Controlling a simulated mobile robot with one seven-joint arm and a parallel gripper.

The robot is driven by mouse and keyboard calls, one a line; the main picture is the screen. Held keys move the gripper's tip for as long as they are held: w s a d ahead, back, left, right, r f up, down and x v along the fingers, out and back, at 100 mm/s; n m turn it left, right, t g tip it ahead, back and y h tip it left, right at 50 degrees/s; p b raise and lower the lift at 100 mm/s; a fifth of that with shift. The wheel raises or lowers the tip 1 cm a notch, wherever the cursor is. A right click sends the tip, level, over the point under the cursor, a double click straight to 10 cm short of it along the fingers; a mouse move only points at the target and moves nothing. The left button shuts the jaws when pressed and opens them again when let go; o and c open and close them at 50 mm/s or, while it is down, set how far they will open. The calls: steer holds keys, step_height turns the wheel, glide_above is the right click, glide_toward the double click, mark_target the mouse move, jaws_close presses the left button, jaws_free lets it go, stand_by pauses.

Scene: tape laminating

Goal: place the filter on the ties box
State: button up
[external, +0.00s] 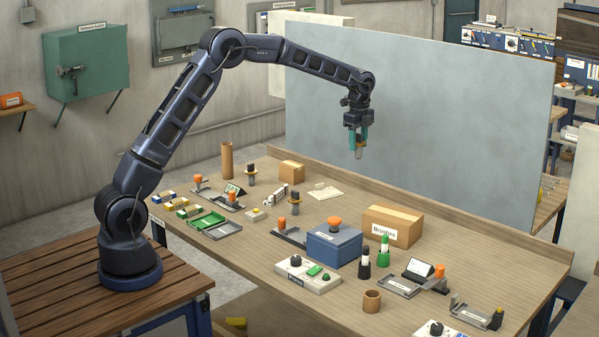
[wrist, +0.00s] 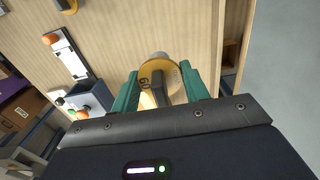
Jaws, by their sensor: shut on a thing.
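My gripper (external: 358,142) is high above the back part of the workbench, pointing down. Its teal fingers are shut on a small part with a yellow disc, a dark upright tab and a pale round end, which I take for the filter (external: 358,153). In the wrist view the filter (wrist: 158,72) sits between the fingers (wrist: 159,80). No label reading "ties" is legible. A small plain cardboard box (external: 292,171) stands at the back left of the bench, and it may be the ties box. The filter is apart from every box.
A cardboard box marked Brushes (external: 397,226) and a blue box with an orange knob (external: 335,246) stand mid-bench. Two dark-topped parts (external: 251,175) (external: 294,203), a brown tube (external: 227,160) and clamps stand nearby. A grey panel (external: 420,120) rises behind the bench.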

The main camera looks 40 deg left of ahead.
steer(key=shift+a+r, duration=0.2)
steer(key=shift+r, duration=0.2)
steer(key=w+a+r, duration=0.2)
steer(key=a, duration=0.7)
steer(key=w+a+r, duration=0.1)
steer(key=a+r, duration=0.1)
steer(key=a, duration=0.7)
step_height(320, 180, up, 3)
glide_above(292, 164)
step_height(292, 164, down, 20)
steer(key=shift+r, duration=0.2)
steer(key=shift+f, duration=0.15)
steer(key=o, duration=1)
